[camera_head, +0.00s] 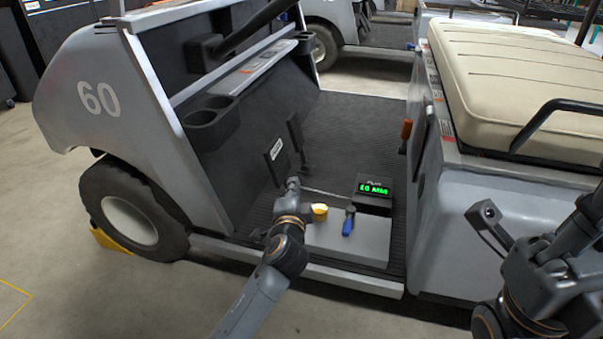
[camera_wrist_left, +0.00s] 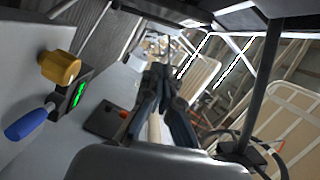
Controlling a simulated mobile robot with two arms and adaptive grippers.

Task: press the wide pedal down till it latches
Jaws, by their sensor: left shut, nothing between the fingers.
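The wide pedal (camera_head: 276,160) is a dark upright plate with a white label, on the cart's footwell wall in the head view. A narrower dark pedal (camera_head: 296,138) stands just right of and behind it. My left gripper (camera_head: 293,184) is shut and empty, low in the footwell, in front of and slightly right of the wide pedal's lower part. Whether it touches the pedal I cannot tell. The left wrist view shows its dark fingers together (camera_wrist_left: 160,76); I cannot make out the pedal there. My right gripper (camera_head: 490,214) is partly visible at the right edge; its jaw state is unclear.
A grey box (camera_head: 350,245) on the cart floor carries a green-lit display (camera_head: 373,190), a yellow knob (camera_head: 319,211) and a blue-handled lever (camera_head: 348,222), close right of my left wrist. The beige seat (camera_head: 515,75) is to the right. The ribbed floor (camera_head: 355,125) behind the box is clear.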

